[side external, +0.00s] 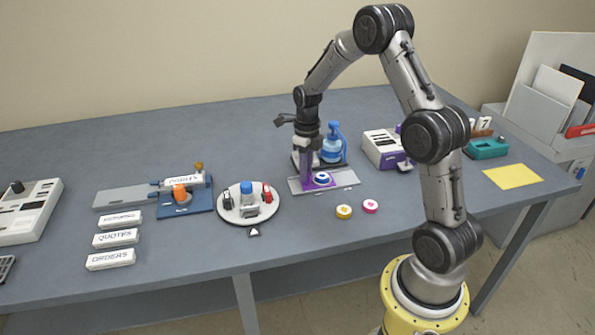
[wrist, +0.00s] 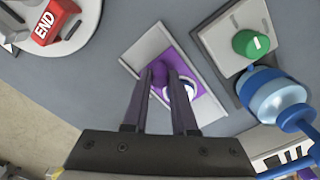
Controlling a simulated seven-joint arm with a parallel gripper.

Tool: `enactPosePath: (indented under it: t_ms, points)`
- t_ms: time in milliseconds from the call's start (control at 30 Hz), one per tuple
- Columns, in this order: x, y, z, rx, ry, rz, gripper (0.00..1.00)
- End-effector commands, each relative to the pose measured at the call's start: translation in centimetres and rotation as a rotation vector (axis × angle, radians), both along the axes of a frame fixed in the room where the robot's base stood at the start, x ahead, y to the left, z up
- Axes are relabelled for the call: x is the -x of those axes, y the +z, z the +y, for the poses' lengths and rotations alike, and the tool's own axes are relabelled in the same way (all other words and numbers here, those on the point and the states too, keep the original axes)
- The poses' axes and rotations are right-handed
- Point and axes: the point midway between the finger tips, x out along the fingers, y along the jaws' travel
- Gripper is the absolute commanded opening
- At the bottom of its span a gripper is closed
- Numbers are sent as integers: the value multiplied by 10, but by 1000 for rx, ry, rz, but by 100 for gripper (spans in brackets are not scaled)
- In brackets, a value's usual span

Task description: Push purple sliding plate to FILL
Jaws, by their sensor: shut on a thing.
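The purple sliding plate (side external: 313,186) sits on a light grey track (side external: 346,178) near the table's middle, left of the track's centre in the side view. My gripper (side external: 306,182) points down at the plate's left part. In the wrist view the plate (wrist: 209,106) shows beside my fingers, and the fingertips (wrist: 161,74) are closed around a purple raised part of it, mostly hidden between them. I cannot read any FILL mark.
A blue pump bottle (side external: 332,148) stands close behind the track, by a green knob (wrist: 251,43) on a pale block. A round white turntable (side external: 231,214) carrying small items is left of the track. Yellow (side external: 344,212) and pink (side external: 370,206) discs lie in front.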

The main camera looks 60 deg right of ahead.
Motion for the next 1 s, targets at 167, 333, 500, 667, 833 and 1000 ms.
enactPosePath:
  t_ms: [167,333,500,667,833,1000]
  points:
    - [32,2,-34,4,-6,-3,0]
    - [46,2,-48,5,-2,-5,0]
    - [48,2,-50,6,0,-3,0]
    - [49,2,-51,7,0,-1,28]
    - [49,1,-50,5,0,-1,56]
    - [48,1,-49,4,0,-1,56]
